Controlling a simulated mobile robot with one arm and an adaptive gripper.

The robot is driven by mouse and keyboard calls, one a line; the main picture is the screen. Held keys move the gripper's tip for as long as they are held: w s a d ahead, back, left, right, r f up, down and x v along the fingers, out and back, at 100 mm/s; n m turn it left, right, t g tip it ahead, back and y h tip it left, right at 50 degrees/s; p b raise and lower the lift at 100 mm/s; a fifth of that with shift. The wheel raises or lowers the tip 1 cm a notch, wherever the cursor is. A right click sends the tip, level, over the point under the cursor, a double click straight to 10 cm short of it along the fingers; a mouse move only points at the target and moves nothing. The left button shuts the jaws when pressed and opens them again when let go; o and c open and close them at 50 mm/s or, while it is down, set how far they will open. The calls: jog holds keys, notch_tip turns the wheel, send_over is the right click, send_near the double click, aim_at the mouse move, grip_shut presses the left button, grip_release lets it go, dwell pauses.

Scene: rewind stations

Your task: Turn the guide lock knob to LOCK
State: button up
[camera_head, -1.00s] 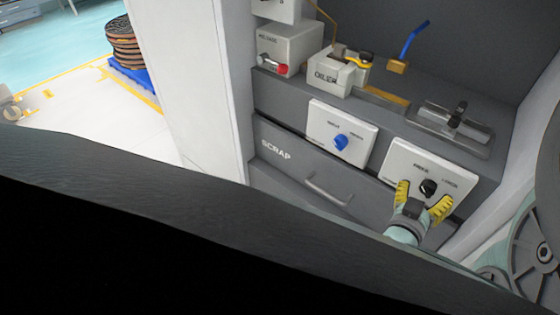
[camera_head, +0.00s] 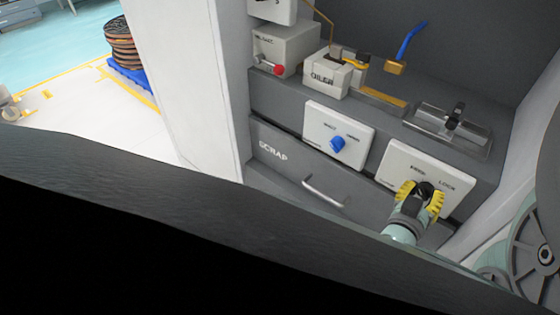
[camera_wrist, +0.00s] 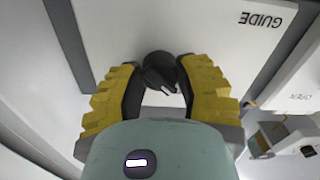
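The guide lock knob is a small black knob (camera_head: 424,190) on a white panel (camera_head: 462,178) at the lower right of the station in the head view. A label that looks like FREE is above it, and LOCK is to its upper right. My gripper (camera_head: 420,192) has its two yellow-padded fingers on either side of the knob. In the wrist view the black knob (camera_wrist: 159,70) sits between the fingertips (camera_wrist: 158,78), which appear to touch both its sides. A small white mark shows on the knob; which label it faces is unclear.
A white panel with a blue knob (camera_head: 337,144) is to the left, above the SCRAP drawer (camera_head: 280,160). The oiler box (camera_head: 325,77), a box with a red knob (camera_head: 278,69) and a metal clamp-like fitting (camera_head: 452,125) are above. A white side wall borders the right.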

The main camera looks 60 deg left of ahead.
grip_shut()
jog(key=shift+d+m+b, duration=0.1)
jog(key=shift+m+b, duration=0.3)
jog(key=shift+b, duration=0.05)
jog(key=m+b, duration=0.2)
jog(key=shift+f+m+b, duration=0.25)
jog(key=shift+m+b, duration=0.05)
jog(key=shift+b, duration=0.1)
jog(key=m+b, duration=0.4)
jog(key=shift+m, duration=0.4)
jog(key=m+b, duration=0.3)
jog(key=m, duration=0.1)
jog(key=m+b, duration=0.2)
jog(key=m, duration=0.3)
jog(key=shift+r+m+b, duration=0.15)
jog(key=shift+m+b, duration=0.2)
jog(key=shift+m, duration=0.05)
